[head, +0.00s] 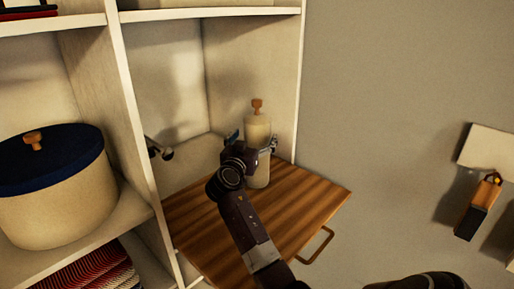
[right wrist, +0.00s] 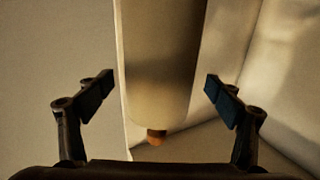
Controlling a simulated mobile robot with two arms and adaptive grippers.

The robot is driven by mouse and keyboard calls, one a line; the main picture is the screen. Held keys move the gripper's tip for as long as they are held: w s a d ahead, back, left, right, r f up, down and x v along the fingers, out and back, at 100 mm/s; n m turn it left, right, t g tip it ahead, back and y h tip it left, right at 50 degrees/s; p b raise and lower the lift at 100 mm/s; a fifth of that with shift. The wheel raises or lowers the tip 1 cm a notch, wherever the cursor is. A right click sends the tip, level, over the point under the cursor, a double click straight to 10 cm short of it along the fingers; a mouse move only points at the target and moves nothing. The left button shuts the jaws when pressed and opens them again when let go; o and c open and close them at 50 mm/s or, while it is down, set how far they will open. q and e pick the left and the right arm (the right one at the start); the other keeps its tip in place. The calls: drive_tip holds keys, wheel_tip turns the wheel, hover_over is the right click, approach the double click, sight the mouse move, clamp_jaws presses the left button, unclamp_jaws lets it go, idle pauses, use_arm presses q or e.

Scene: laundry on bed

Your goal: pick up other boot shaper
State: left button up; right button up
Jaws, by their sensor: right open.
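The boot shaper (head: 258,130) is a cream, rounded cylinder with a brown knob on top. It stands upright at the back of the wooden fold-down panel, in the open cabinet compartment. My right gripper (head: 252,142) is open, with one finger on each side of the cylinder; it hides part of its middle. In the right wrist view the boot shaper (right wrist: 160,60) appears upside down between the open fingers (right wrist: 160,85), with visible gaps at both sides. My left gripper is not in view.
The striped wooden panel (head: 300,200) is folded down, with a handle (head: 316,246) at its front edge. A divider (head: 130,100) stands left of the compartment. A cream basket with a dark blue lid (head: 50,155) fills the left shelf.

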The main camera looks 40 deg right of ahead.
drive_tip(key=shift+p+x, duration=0.3)
drive_tip(key=shift+x, duration=1.1)
drive_tip(key=shift+r, duration=0.1)
drive_tip(key=c, duration=1.8)
drive_tip(key=shift+o, duration=0.2)
